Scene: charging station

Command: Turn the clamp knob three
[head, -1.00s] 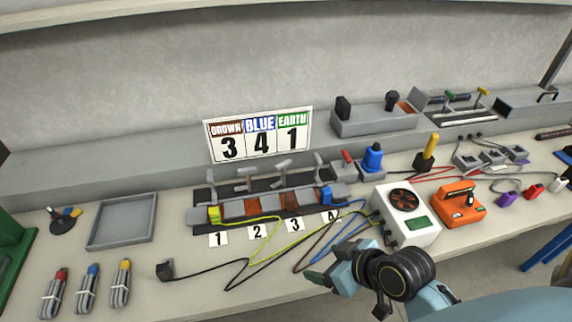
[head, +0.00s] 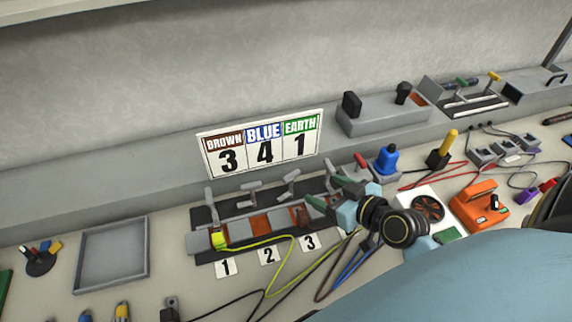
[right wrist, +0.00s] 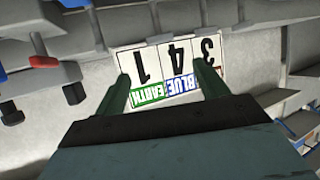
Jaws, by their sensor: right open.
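The grey clamp strip (head: 243,243) lies on the bench behind number cards one, two and three. The grey knob of clamp three (head: 290,178) stands up behind card three (head: 310,242). My right gripper (head: 333,196) is open and empty, to the right of that knob and apart from it. It hides much of clamp four and its card. In the right wrist view my right gripper (right wrist: 162,84) has its fingers spread, with the upside-down sign behind them. A yellow-green plug (head: 219,240) sits at clamp one. My left gripper is not in view.
The sign (head: 262,146) reads brown 3, blue 4, earth 1. The knobs of clamp one (head: 208,197) and clamp two (head: 250,186) stand to the left. Loose cables cross the front. A fan box (head: 428,208) and an orange device (head: 480,205) stand right. A grey tray (head: 112,255) is left.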

